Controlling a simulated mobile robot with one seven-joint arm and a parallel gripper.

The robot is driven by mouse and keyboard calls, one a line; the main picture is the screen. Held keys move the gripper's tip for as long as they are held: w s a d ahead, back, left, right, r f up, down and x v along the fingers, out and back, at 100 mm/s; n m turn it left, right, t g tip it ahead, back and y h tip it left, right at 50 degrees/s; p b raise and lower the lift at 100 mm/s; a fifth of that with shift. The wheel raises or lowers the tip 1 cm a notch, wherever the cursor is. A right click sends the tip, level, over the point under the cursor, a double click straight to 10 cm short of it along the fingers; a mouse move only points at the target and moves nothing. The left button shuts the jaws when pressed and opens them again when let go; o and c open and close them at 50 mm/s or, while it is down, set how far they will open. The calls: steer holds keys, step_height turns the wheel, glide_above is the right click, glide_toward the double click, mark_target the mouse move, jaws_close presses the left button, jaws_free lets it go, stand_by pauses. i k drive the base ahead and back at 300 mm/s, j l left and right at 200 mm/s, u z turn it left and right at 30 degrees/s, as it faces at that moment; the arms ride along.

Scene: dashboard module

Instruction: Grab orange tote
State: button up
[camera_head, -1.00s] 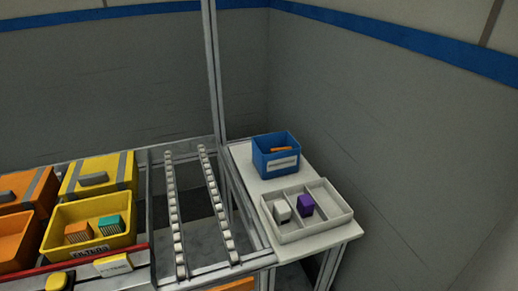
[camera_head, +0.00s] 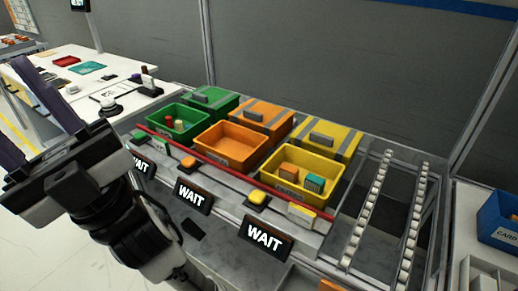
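The orange tote (camera_head: 228,143) is an open, empty-looking bin in the middle of the rack in the head view. It stands between a green tote (camera_head: 172,124) and a yellow tote (camera_head: 296,178). A closed orange lidded box (camera_head: 262,117) with grey straps sits just behind it. My gripper (camera_head: 30,126) is at the left of the view, well apart from the tote. Its two purplish fingers are spread and nothing shows between them.
A red rail (camera_head: 232,172) runs along the totes' front. WAIT signs (camera_head: 193,198) and coloured buttons (camera_head: 257,198) stand before it. An empty roller lane (camera_head: 365,212) is right of the yellow tote. A blue bin (camera_head: 498,222) stands far right, and a white table (camera_head: 60,85) stands left.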

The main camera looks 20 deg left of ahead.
mark_target(241, 149)
steer(key=i+u, duration=0.35)
steer(key=i+l+u, duration=0.15)
steer(key=u, duration=0.2)
steer(key=i+l+u, duration=0.15)
steer(key=u, duration=0.2)
steer(key=i, duration=0.05)
